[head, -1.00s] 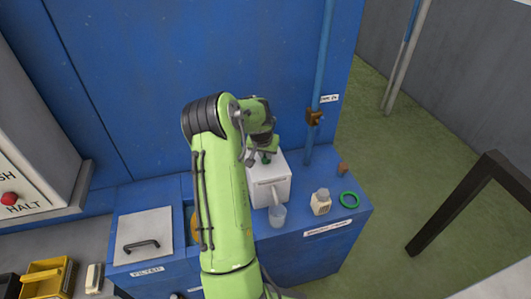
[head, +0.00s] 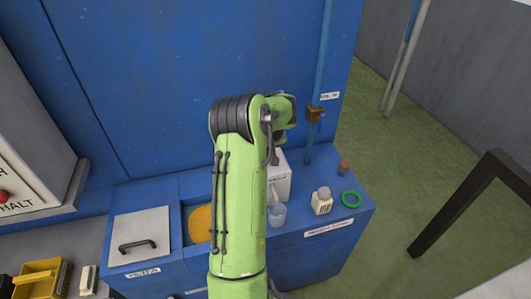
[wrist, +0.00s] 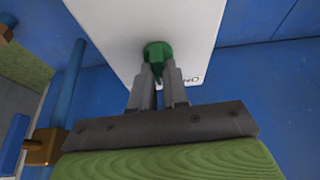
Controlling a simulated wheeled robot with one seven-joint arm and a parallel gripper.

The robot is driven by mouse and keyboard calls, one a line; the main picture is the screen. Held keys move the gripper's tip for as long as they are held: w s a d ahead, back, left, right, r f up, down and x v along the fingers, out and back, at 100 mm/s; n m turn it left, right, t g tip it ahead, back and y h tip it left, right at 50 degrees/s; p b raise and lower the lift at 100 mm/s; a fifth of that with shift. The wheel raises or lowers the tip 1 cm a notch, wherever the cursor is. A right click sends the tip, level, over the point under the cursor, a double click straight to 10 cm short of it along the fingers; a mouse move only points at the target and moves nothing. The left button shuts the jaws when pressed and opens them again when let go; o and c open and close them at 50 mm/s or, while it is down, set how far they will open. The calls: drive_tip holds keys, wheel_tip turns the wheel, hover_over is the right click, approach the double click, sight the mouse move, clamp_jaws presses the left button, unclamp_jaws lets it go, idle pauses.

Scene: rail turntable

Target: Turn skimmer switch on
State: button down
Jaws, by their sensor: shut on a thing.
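The skimmer is a white box (head: 281,182) on the blue cabinet, partly hidden behind my arm in the head view. In the wrist view its white face (wrist: 120,30) fills the top. A green switch knob (wrist: 157,52) sticks out of that face, with dark lettering beside it, partly covered. My gripper (wrist: 160,72) is shut on the green knob, its two grey fingers on either side of it. In the head view my arm hides the fingers and the knob.
A clear cup (head: 277,214) stands in front of the white box. A blue pipe with a brass valve (head: 314,115) rises behind. A filter lid (head: 140,236) is at left.

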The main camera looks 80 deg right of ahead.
drive_tip(key=n, duration=0.2)
drive_tip(key=n+t+y+p, duration=0.1)
drive_tip(key=n, duration=0.2)
drive_tip(key=shift+s+d+y, duration=0.1)
drive_tip(key=shift+s+y, duration=0.05)
drive_tip(key=shift+y, duration=0.15)
drive_tip(key=shift+n, duration=0.4)
drive_tip(key=c, duration=1.1)
unclamp_jaws()
drive_tip(key=p+v, duration=0.1)
drive_tip(key=v, duration=0.7)
drive_tip(key=p+v, duration=0.1)
drive_tip(key=v, duration=0.6)
drive_tip(key=shift+s+r, duration=0.3)
drive_tip(key=shift+s, duration=0.05)
drive_tip(key=shift+w, duration=0.1)
